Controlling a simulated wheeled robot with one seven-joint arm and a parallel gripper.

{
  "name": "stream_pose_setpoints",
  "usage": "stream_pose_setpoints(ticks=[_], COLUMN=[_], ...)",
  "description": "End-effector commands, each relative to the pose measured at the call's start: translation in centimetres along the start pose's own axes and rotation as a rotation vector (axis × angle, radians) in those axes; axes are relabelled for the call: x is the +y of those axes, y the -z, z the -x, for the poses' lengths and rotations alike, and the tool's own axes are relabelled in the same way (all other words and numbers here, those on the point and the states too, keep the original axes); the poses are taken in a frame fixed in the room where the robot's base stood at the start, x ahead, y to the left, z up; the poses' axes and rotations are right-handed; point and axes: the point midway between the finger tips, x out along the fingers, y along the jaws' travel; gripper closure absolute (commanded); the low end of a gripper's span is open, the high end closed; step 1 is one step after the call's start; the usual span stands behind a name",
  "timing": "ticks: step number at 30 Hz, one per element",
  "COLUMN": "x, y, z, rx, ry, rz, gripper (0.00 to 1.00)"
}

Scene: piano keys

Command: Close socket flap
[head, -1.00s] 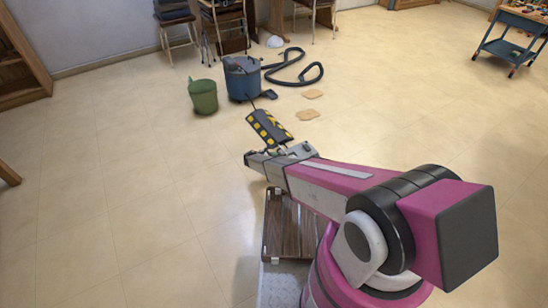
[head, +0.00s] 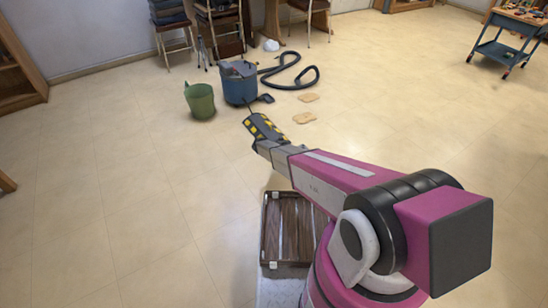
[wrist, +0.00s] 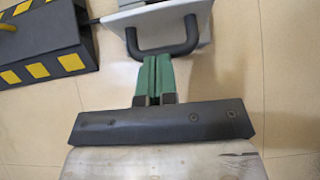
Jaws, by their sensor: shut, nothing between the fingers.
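The socket is a dark box with yellow stripes (wrist: 45,42) at the upper left of the wrist view. Its striped body also shows in the head view (head: 264,126), just beyond my arm's end. A pale grey flap (wrist: 190,14) with a black looped handle (wrist: 183,48) is at the top middle of the wrist view, right of the striped box. My gripper (wrist: 153,60) has green fingers, shut together and empty. Their tips are at the handle's near bar; I cannot tell whether they touch it. In the head view my arm hides the fingers and flap.
A blue vacuum (head: 240,82) with a black hose (head: 300,78) and a green bucket (head: 200,101) stand beyond the socket. Beige patches (head: 304,118) lie on the floor. A brown slatted crate (head: 270,236) is below my arm. The floor at left is clear.

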Motion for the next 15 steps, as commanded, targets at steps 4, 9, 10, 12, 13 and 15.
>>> stream_pose_setpoints(ticks=[4, 9, 10, 12, 13, 15], x=[0.0, 0.1, 0.1, 0.2, 0.2, 0.3], y=[-1.6, -3.1, -3.4, -3.8, -4.1, -4.5], z=[-0.6, -1.6, -1.8, -2.3, -2.5, -3.0], rx=[0.140, 0.302, 0.330, 0.396, 0.425, 0.491], ry=[0.003, 0.006, 0.006, 0.008, 0.009, 0.009], rz=[-0.001, 0.001, 0.001, 0.003, 0.003, 0.004], gripper=[1.00, 1.00, 1.00, 1.00, 1.00, 1.00])
